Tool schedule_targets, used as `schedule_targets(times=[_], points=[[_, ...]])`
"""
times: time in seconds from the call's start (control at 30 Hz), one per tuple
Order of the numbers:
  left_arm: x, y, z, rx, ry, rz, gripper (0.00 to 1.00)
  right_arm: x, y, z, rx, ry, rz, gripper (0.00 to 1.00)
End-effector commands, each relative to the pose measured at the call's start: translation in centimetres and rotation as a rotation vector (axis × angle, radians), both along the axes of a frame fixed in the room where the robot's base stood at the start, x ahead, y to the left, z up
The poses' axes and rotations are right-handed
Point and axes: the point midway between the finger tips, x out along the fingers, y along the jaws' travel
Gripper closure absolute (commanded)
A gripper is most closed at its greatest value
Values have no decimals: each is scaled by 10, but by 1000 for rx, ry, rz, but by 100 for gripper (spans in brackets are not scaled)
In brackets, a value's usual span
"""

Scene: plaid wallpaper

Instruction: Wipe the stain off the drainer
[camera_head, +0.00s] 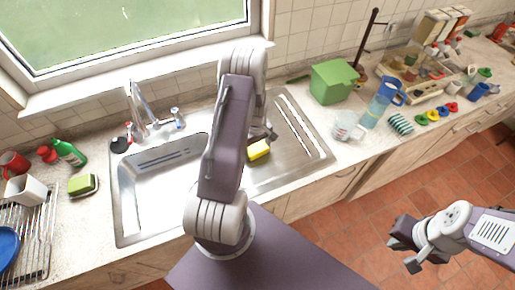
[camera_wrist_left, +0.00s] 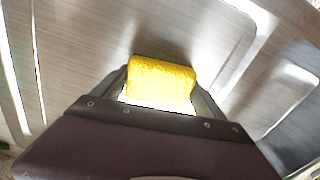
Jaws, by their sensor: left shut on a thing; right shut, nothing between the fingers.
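The metal drainer (camera_head: 297,158) is the flat ribbed part of the sink unit, to the right of the basin. My left gripper (camera_head: 264,142) is over the drainer's left part, shut on a yellow sponge (camera_head: 259,150). In the left wrist view the sponge (camera_wrist_left: 160,80) sits between the two fingers, above or against the brushed metal; I cannot tell if it touches. I see no clear stain; my left arm hides part of the drainer and basin. My right gripper (camera_head: 403,246) is shut and empty, in front of the counter above the tiled floor.
The sink basin (camera_head: 160,190) and faucet (camera_head: 145,110) lie to the left. A green box (camera_head: 333,82), a clear cup (camera_head: 346,127) and a blue pitcher (camera_head: 380,103) stand to the right of the drainer. A green-yellow sponge (camera_head: 82,185) and a dish rack (camera_head: 35,235) are at far left.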

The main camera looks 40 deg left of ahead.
Motion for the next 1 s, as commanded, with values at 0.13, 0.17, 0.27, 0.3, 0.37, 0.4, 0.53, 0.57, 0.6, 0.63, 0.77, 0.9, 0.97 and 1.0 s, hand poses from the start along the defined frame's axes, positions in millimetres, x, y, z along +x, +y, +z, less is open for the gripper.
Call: schedule_targets(times=[0.13,0.17,0.27,0.3,0.37,0.4,0.53,0.57,0.6,0.63,0.77,0.9,0.97,1.0], points=[[1,2,21,2,-4,-3,55,0,0,13,0,0,0,100],[1,1,26,1,-3,-4,55,0,0,15,0,0,0,100],[1,2,33,0,0,-6,55,0,0,22,0,0,0,100],[1,2,37,0,0,-6,55,0,0,25,0,0,0,100],[1,2,42,0,0,-7,55,0,0,29,0,0,0,100],[2,3,46,1,-1,-8,55,0,0,32,0,0,0,100],[3,4,58,1,-1,-10,55,0,0,41,0,0,0,100],[3,4,60,1,-1,-10,55,0,0,43,0,0,0,100],[3,4,64,1,-1,-11,55,0,0,46,0,0,0,100],[3,4,66,1,-1,-11,55,0,0,48,0,0,0,100],[3,5,77,0,0,-13,55,0,0,56,0,0,0,100],[4,5,81,0,0,-15,55,0,0,59,0,0,0,100],[4,5,81,0,0,-15,55,0,0,59,0,0,0,100],[4,5,81,0,0,-15,55,0,0,58,0,0,0,100]])
